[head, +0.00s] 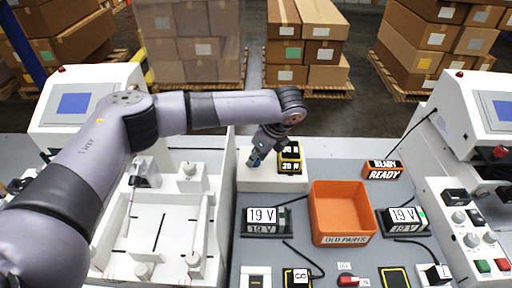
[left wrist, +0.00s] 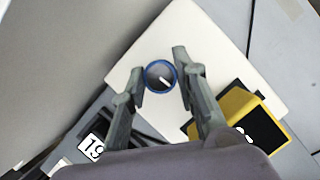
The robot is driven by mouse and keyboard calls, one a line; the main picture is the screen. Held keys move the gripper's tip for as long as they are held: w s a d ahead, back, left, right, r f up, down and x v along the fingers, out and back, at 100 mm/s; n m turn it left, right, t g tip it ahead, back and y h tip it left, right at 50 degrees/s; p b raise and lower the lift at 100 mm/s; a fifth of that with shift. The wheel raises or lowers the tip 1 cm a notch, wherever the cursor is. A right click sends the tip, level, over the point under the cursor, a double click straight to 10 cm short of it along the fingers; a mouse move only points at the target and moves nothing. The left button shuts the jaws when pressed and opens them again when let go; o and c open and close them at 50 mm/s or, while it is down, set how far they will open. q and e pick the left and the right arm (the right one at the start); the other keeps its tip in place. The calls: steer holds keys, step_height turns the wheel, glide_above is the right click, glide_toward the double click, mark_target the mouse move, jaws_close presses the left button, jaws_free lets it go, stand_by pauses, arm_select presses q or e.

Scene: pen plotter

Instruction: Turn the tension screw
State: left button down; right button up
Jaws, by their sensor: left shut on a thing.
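The tension screw is a round dark knob (left wrist: 161,77) with a blue rim and a white pointer line, in the left wrist view. It sits over a white block (left wrist: 205,40), which shows in the head view (head: 262,182) at the back middle of the bench. My left gripper (head: 257,157) reaches down to the block's left part. In the left wrist view its fingers (left wrist: 159,70) stand on either side of the knob, shut on it. The pointer line slants down to the right. In the head view the gripper hides the knob. My right gripper is not in view.
A yellow and black display (head: 290,160) stands close to the right of my left gripper. An orange bin (head: 340,210) and two 19 V displays (head: 263,216) (head: 403,216) are in front. The white plotter frame (head: 115,262) is at left, a READY sign (head: 383,172) at right.

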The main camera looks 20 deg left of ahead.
arm_select(q)
steer(key=shift+r+n+p, duration=0.1)
steer(key=shift+n+p, duration=0.25)
steer(key=shift+n, duration=0.05)
steer(key=c, duration=1.2)
jaws_free()
steer(key=shift+c, duration=0.2)
steer(key=v, duration=1.1)
steer(key=shift+w+d+r, duration=0.15)
steer(key=shift+d+r, duration=0.05)
steer(key=shift+r, duration=0.2)
